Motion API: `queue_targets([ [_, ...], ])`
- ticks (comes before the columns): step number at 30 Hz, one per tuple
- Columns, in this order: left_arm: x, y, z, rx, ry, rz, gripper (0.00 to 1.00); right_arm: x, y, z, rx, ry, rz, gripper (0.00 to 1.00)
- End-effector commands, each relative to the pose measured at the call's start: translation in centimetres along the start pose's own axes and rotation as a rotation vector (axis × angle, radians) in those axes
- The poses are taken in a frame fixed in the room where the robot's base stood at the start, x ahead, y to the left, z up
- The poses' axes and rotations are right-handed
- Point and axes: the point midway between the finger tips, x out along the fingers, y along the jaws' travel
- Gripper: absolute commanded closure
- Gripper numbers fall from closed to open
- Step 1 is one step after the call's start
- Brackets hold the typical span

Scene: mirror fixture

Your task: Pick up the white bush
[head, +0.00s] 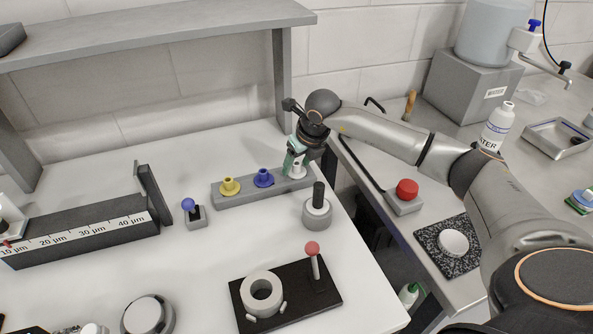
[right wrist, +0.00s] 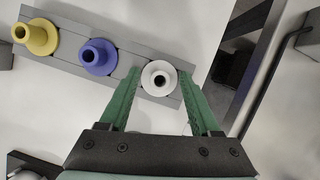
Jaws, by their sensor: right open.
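The white bush (right wrist: 159,79) is a flanged ring with a dark centre hole, at the right end of the grey bar-shaped holder (right wrist: 64,54) in the right wrist view. In the head view the white bush (head: 298,170) is partly hidden by my right gripper (head: 295,155). In the right wrist view my right gripper (right wrist: 162,98) is open, with one green finger on each side of the bush. I cannot tell whether the fingers touch it. My left gripper does not show.
A blue bush (head: 264,178) and a yellow bush (head: 229,186) stand on the same holder, left of the white one. A grey round base with a black post (head: 318,205) stands just in front. A grey shelf (head: 150,32) is behind. The table's right edge is close by.

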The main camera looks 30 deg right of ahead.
Motion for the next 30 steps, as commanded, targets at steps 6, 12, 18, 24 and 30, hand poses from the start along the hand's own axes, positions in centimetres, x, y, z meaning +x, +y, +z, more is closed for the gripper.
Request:
queue_targets([
  [6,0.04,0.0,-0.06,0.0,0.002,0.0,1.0,-0.01,0.02,-0.01,-0.001,0.0,0.0,0.45],
  [12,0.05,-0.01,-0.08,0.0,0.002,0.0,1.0,-0.02,0.0,-0.01,0.0,0.0,0.0,0.68],
  [18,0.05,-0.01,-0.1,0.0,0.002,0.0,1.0,-0.02,0.0,-0.02,0.0,0.0,0.0,0.9],
  [24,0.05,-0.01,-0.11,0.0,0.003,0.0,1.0,-0.03,0.0,-0.02,0.0,0.001,0.0,1.0],
  [30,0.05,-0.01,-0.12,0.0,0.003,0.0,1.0,-0.04,0.0,-0.01,0.0,0.0,0.0,1.0],
])
